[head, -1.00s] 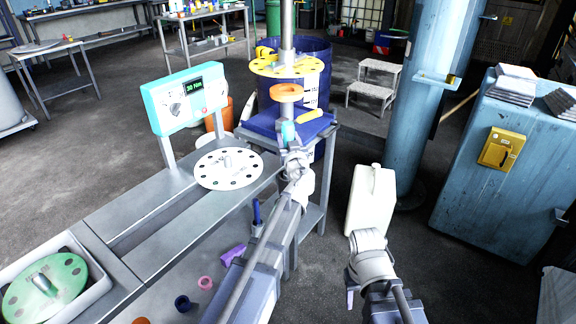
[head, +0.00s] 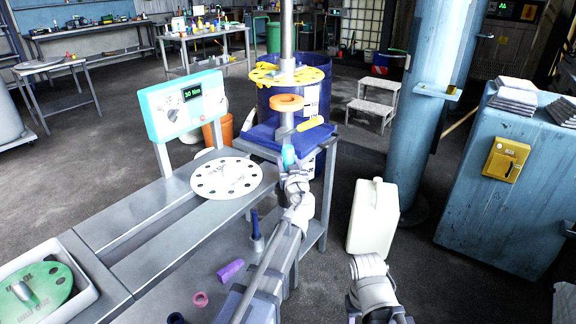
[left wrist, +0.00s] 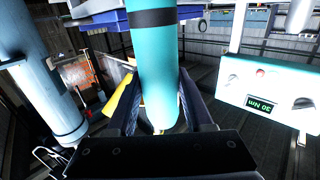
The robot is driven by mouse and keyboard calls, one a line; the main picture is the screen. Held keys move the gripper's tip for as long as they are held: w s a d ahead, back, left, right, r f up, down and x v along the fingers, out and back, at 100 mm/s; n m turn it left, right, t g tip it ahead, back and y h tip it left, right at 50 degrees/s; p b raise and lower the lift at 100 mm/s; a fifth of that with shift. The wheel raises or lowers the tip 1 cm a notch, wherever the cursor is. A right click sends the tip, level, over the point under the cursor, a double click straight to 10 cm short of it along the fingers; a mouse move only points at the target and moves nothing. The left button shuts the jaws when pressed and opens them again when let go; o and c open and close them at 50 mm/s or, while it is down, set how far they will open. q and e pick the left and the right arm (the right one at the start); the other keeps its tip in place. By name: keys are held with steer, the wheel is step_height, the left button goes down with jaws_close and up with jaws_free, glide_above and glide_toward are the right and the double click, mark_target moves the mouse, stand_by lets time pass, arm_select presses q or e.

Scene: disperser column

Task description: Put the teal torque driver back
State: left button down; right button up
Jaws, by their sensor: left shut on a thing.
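My left gripper (head: 291,172) is shut on the teal torque driver (head: 289,157), which stands out beyond the jaws in front of the blue-topped stand. In the left wrist view the driver (left wrist: 154,70) is a thick teal cylinder with a black band, between the two dark fingers (left wrist: 158,118). Its far end is cut off by the picture edge. My right arm shows at the lower middle of the head view, but its gripper is not visible. A dark blue tool (head: 256,225) stands upright on the lower shelf left of my left arm.
A bench carries a white holed disc (head: 226,179) and a teal-framed 30 Nm display (head: 183,104). The column bears a yellow disc (head: 286,76) and orange ring (head: 287,102) above the blue stand top (head: 262,138). A white jug (head: 373,218) stands right. A purple piece (head: 230,270) and pink ring (head: 200,299) lie below.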

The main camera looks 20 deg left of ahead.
arm_select(q)
steer(key=shift+f, duration=0.15)
steer(key=shift+c, duration=1.4)
jaws_free()
steer(key=shift+r, duration=0.25)
steer(key=v, duration=1.2)
